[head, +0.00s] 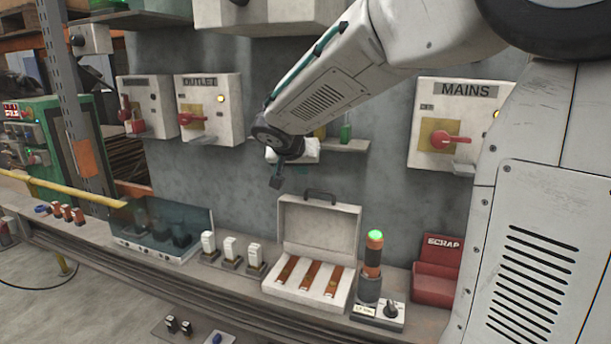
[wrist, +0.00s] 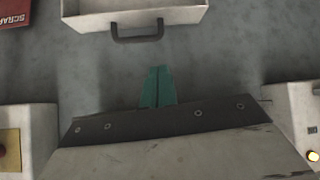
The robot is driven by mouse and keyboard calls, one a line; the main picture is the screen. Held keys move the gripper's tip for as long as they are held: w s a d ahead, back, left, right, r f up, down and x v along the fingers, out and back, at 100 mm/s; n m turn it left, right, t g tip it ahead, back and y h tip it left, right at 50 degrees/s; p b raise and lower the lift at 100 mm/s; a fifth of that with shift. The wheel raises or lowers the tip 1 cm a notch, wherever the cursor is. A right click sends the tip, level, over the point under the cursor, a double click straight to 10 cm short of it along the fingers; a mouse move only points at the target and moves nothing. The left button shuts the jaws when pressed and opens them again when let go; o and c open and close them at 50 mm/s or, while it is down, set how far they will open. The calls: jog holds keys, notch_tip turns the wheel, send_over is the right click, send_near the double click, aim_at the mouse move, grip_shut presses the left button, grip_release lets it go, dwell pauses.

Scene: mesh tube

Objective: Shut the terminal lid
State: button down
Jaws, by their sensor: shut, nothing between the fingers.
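The pale terminal box (head: 305,292) stands on the bench with its lid (head: 320,226) raised upright at the back, a dark handle (head: 320,194) on the lid's top edge. Several orange-brown strips (head: 310,276) lie in the open box. My gripper (head: 277,182) is above and a little left of the raised lid, apart from it. In the wrist view the teal fingers (wrist: 158,86) are together and empty, and the lid's handle (wrist: 137,34) shows beyond them at the top. Most of the box is outside the wrist view.
A beacon with a green top (head: 372,262) stands right of the box, beside a red scrap bin (head: 437,270). Several white switches (head: 229,248) and a clear-covered unit (head: 160,232) stand to the left. Wall boxes (head: 208,108) and a small shelf (head: 345,146) are behind.

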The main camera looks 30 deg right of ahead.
jog(key=x, duration=0.9)
jog(key=shift+s, duration=0.1)
jog(key=shift+a, duration=0.1)
